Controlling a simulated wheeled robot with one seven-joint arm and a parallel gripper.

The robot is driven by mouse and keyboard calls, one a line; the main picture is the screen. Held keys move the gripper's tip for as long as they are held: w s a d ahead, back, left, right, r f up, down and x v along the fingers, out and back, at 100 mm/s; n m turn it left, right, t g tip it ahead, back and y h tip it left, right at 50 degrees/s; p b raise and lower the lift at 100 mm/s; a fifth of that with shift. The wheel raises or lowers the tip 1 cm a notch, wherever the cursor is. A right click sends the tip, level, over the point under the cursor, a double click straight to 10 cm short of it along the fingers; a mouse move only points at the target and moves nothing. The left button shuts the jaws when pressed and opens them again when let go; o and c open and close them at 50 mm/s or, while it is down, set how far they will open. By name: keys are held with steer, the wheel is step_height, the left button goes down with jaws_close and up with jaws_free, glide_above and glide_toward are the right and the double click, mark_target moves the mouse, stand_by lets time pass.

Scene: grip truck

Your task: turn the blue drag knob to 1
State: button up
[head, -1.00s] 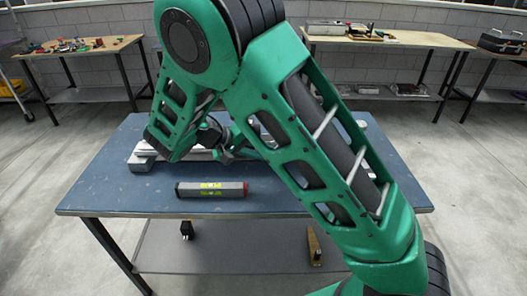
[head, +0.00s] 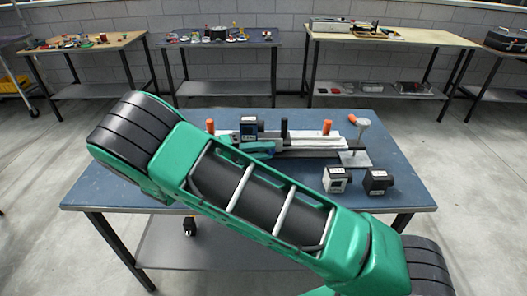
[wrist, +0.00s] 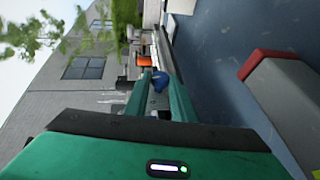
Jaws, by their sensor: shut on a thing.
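The blue knob (wrist: 160,79) shows in the wrist view between the two green fingertips of my gripper (wrist: 156,83). The fingers are shut on it. Its marks and pointer are too small to read. In the head view a green part of my gripper (head: 260,147) shows beside the long metal rail device (head: 315,141) at the middle of the blue table, but the knob cannot be made out there.
A grey bar with a red end (wrist: 285,80) lies at the right of the wrist view. In the head view, a white box (head: 336,180) and a black box (head: 377,182) stand on the blue table (head: 415,193). My arm covers the table's front.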

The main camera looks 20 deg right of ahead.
steer(key=shift+f, duration=0.15)
steer(key=o, duration=1)
